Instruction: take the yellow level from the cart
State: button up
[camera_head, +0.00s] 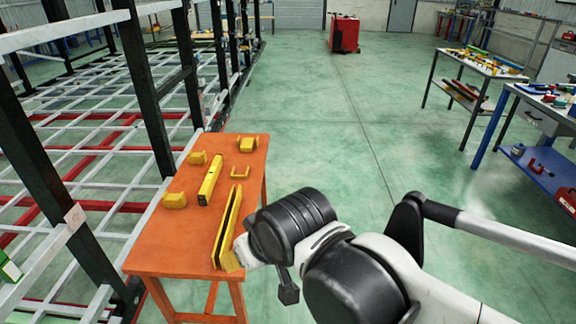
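The orange cart (155,252) stands at the left centre of the head view. A yellow bar with dark marks on its side, which looks like the level (207,186), lies lengthwise on the middle of the cart top. A longer yellow piece with a dark groove (227,228) lies to its right, near the cart's right edge. My arm reaches in from the lower right, and its black and white joints are over the cart's near right corner. A small black part (288,287) hangs below the arm and may belong to my gripper. Whether it is open or shut does not show.
Several small yellow blocks and brackets (174,200) lie around the level. A dark-posted frame with white and red bars (150,85) stands close on the cart's left. Tool tables (475,62) stand at right, and a red cabinet (344,33) far back. The green floor between is clear.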

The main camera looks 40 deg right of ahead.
aim_at(203, 196)
jog(key=z, duration=0.3)
jog(key=i+j+z, duration=0.1)
jog(key=j, duration=0.25)
jog(key=i+j, duration=0.2)
jog(key=j, duration=0.15)
jog(key=i+j+z, duration=0.15)
jog(key=j, duration=0.15)
jog(key=i+j, duration=0.15)
jog(key=j, duration=0.25)
jog(key=i+j+z, duration=0.15)
jog(key=j, duration=0.2)
jog(key=i+j, duration=0.1)
jog(key=j, duration=0.25)
jog(key=z, duration=0.05)
